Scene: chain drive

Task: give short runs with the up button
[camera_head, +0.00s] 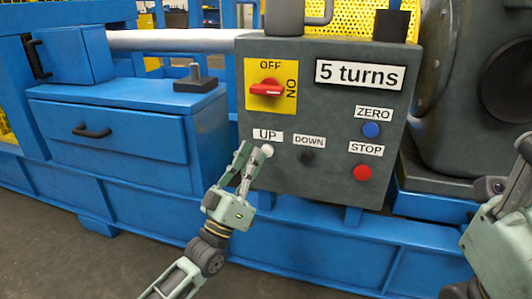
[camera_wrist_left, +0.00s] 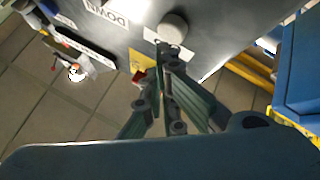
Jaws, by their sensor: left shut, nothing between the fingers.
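The grey control box (camera_head: 330,110) carries a sign reading "5 turns" (camera_head: 360,75). The pale round up button (camera_head: 267,150) is at its lower left, beside the UP label (camera_head: 267,136); it also shows in the left wrist view (camera_wrist_left: 173,27). The black down button (camera_head: 306,157) is to its right. My left gripper (camera_head: 251,150) is shut and empty, its fingertips close to the up button. Whether they touch it I cannot tell. In the left wrist view the fingertips (camera_wrist_left: 168,58) are just below the button. My right gripper (camera_head: 520,185) is partly in view at the right edge.
A red rotary switch (camera_head: 267,88) on a yellow plate lies horizontal, toward ON. A blue ZERO button (camera_head: 371,130) and a red STOP button (camera_head: 362,173) are on the box's right. A blue cabinet (camera_head: 120,130) stands left; grey machinery (camera_head: 440,80) stands right.

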